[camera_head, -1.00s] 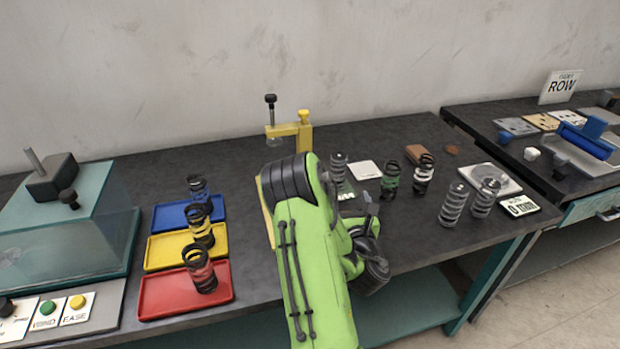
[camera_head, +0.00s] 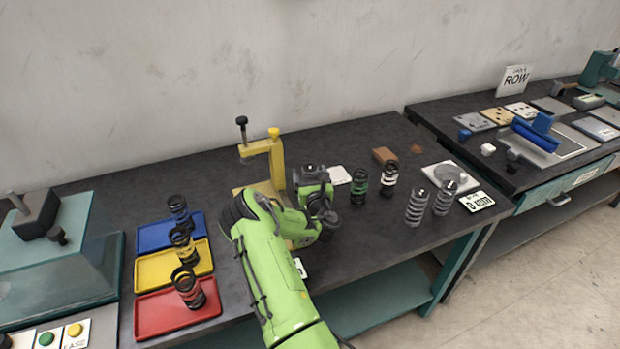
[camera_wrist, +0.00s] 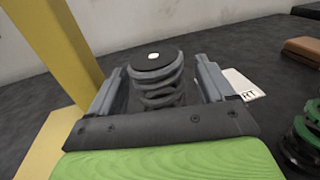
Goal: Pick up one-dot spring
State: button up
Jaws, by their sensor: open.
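A grey coil spring (camera_wrist: 160,88) with a dark top cap and one white dot stands upright in the wrist view. My gripper (camera_wrist: 163,78) is open, with one finger on each side of the spring. Small gaps seem to show between the fingers and the coils; contact is not clear.
The yellow stand (camera_head: 277,163) is close on the left; its post (camera_wrist: 55,40) shows in the wrist view. On the right are a green-banded spring (camera_head: 359,184), a white-banded spring (camera_head: 389,180) and a grey spring (camera_head: 417,206). A red tray (camera_head: 150,318) with a spring is front left.

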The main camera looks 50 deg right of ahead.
jog(key=c, duration=1.2)
